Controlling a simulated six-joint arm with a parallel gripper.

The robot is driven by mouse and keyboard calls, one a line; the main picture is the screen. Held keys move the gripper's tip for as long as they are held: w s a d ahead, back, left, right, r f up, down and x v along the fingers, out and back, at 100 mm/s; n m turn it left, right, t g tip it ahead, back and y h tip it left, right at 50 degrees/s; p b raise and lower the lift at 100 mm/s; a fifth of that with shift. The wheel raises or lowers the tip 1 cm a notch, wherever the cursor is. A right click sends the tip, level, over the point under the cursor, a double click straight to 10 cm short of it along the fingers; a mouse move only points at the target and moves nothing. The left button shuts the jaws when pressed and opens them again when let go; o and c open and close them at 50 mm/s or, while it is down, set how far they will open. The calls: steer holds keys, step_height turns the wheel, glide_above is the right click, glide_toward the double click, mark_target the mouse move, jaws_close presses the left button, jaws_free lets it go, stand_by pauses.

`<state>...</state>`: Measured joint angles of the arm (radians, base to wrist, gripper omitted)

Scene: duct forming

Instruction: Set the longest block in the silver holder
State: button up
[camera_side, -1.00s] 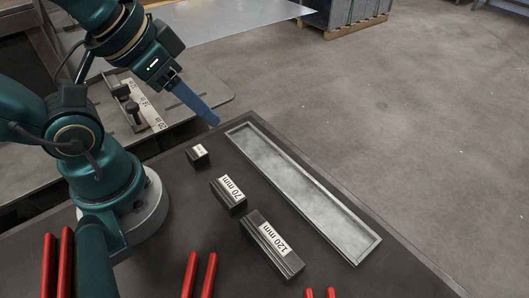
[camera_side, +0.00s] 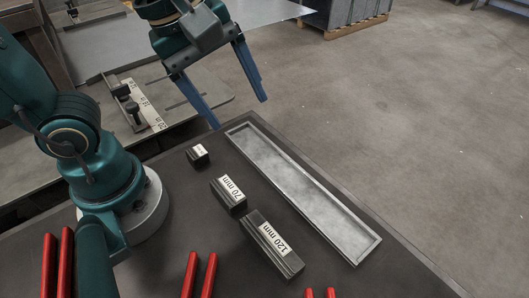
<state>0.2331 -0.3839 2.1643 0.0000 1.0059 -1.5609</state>
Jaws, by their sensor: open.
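The longest block (camera_side: 271,246) is dark, with a white "120 mm" label, and lies on the dark table at the lower middle. A middle block (camera_side: 228,194) labelled "70 mm" lies behind it. A small block (camera_side: 197,154) with a label too small to read lies farther back. The silver holder (camera_side: 368,250) is a long shallow tray to the right of the blocks, and it is empty. My gripper (camera_side: 240,112) is open and empty, its two blue fingers pointing down above the far end of the table, beyond the small block and the holder's far end.
Red handles (camera_side: 199,275) stick up along the table's front edge, with more at the lower left. A machine bed with a ruler scale (camera_side: 146,105) stands behind the table at the left. The table surface around the blocks is clear.

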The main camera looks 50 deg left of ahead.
steer(key=d+f+n+g, duration=0.2)
steer(key=d+f+n, duration=0.15)
steer(key=d, duration=0.35)
steer(key=g, duration=0.2)
glide_toward(271, 241)
steer(key=shift+s+d+m+y, duration=0.15)
steer(key=shift+d+m+y, duration=0.2)
steer(key=shift+y, duration=0.05)
steer(key=shift+f, duration=0.3)
step_height(271, 241, down, 8)
steer(key=shift+f, duration=0.1)
jaws_close()
